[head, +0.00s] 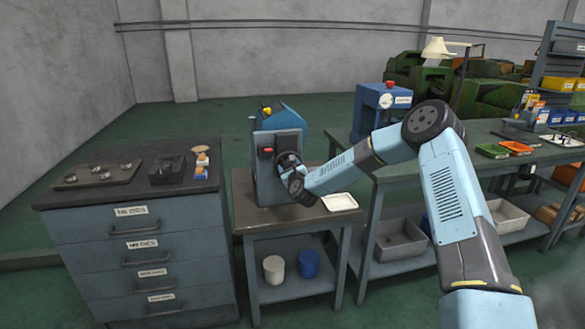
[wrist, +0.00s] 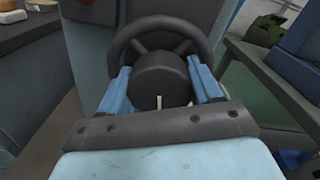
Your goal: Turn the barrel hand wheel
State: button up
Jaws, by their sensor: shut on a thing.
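The barrel hand wheel (wrist: 204,37) is a black spoked wheel with a thick round hub (wrist: 160,80), filling the upper middle of the wrist view. In the head view the wheel (head: 287,160) sits on the front of a blue-grey machine (head: 266,180), partly hidden behind my arm's end. My gripper (wrist: 162,88) has its two blue fingers on either side of the hub and is shut on it. In the head view my gripper is mostly hidden by my wrist.
A drawer cabinet (head: 140,240) stands left, with a black block (head: 167,170) on top. A long workbench (head: 480,158) with a blue machine (head: 378,108) stands right.

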jog(key=n, duration=0.4)
jog(key=shift+w+d, duration=0.15)
jog(key=shift+d, duration=0.15)
jog(key=n, duration=0.4)
jog(key=shift+n, duration=0.4)
jog(key=n, duration=0.4)
jog(key=shift+n, duration=0.3)
jog(key=n, duration=0.4)
jog(key=shift+f+h, duration=0.1)
jog(key=shift+h, duration=0.2)
jog(key=n, duration=1.2)
jog(key=shift+f+n, duration=0.1)
jog(key=shift+n, duration=1.7)
